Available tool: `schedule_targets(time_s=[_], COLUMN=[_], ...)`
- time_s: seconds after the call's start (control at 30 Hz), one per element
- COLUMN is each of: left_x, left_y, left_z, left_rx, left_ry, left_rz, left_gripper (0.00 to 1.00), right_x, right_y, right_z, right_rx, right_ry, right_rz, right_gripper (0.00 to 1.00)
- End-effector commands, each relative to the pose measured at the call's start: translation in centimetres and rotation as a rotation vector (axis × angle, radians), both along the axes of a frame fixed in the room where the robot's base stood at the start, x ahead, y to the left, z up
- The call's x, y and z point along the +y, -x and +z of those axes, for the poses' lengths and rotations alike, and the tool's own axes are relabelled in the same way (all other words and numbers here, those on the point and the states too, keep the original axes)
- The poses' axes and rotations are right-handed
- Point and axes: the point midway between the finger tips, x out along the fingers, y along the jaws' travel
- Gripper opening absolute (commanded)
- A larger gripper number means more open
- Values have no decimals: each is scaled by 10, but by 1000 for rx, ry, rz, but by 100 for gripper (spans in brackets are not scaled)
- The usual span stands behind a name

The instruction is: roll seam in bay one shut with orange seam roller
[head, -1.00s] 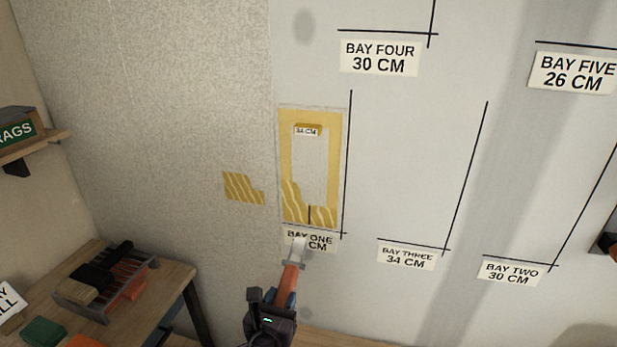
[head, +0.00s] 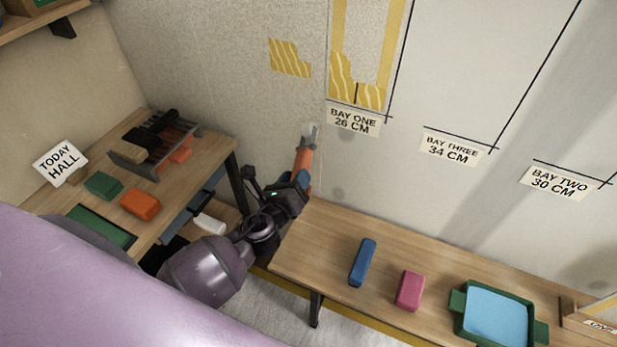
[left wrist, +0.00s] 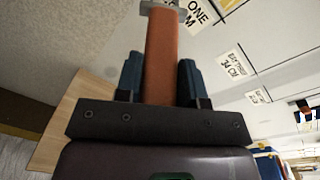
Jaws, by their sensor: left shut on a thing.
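My left gripper (head: 299,182) is shut on the orange handle of the seam roller (head: 304,154). The roller points up, its pale metal head below and left of the bay one label (head: 352,119), apparently clear of the yellow paper. In the left wrist view the orange handle (left wrist: 165,55) stands between my two fingers. In bay one, yellow striped paper (head: 340,77) hangs on the wall, cut off by the top of the head view. A short dark upright line, the seam (head: 357,92), shows between its lower pieces. My right gripper is not in view.
A loose yellow striped scrap (head: 289,58) is on the wall left of bay one. A bench (head: 330,225) below holds a blue block (head: 362,262), a pink block (head: 409,291) and a green tray (head: 459,324). A left table holds a tool rack (head: 125,161) and coloured blocks.

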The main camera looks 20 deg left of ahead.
Motion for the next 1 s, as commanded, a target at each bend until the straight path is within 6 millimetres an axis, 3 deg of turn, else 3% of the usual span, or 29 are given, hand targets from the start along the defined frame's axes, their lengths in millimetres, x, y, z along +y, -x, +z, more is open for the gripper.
schedule_targets(time_s=[0.57, 1.0], left_x=[14, 16], left_y=[4, 5], left_z=[2, 34], left_rx=[1, 37], left_ry=[275, 517], left_rz=[-107, -232], left_gripper=[6, 6], right_x=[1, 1], right_y=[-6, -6], right_z=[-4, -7], right_rx=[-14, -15], right_ry=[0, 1], right_rz=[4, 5], right_gripper=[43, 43])
